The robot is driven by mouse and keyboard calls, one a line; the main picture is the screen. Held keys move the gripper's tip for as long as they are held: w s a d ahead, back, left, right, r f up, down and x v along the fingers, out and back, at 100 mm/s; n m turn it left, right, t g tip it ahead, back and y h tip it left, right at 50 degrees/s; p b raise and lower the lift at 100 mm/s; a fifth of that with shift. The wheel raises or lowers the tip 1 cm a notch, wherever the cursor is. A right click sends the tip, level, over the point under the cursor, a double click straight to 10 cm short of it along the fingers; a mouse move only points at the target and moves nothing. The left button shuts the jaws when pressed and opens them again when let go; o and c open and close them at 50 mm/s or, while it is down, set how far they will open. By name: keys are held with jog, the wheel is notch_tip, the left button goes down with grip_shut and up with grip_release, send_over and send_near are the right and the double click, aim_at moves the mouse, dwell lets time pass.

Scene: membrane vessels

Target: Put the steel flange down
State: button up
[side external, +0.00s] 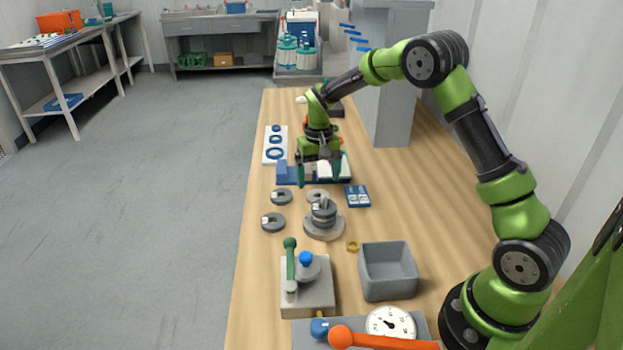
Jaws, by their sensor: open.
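Several grey steel flange rings lie on the wooden bench: one at the left (282,197), one nearer the camera (273,222) and one (316,194) partly hidden behind a stacked grey flange assembly (323,222). I cannot tell which of them is the task's flange. My gripper (319,178) points down with its fingers apart, over or just in front of a blue and white rack (287,175). It sits beyond the rings in the picture. I see nothing held between its fingers, though the view there is small.
A white board with blue rings (268,158) and a small blue case (357,196) flank the rings. Nearer stand a lever fixture (307,298), a grey bin (388,270), a brass ring (352,246) and a dial gauge (390,323). A grey column stands right of my gripper.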

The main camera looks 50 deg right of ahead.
jog(key=s+a+r+t, duration=0.1)
jog(key=s+a+r, duration=0.1)
jog(key=s+r, duration=0.3)
jog(key=s+a+r+n+t+y, duration=0.1)
jog(key=s+a+r, duration=0.15)
jog(key=r, duration=0.55)
jog(key=s+a+r+t, duration=0.1)
jog(key=s+a+r, duration=0.2)
jog(key=r, duration=0.3)
jog(key=s+a+n+t+y, duration=0.1)
jog(key=s+a+t, duration=0.3)
jog(key=s, duration=1)
jog(key=shift+a, duration=0.5)
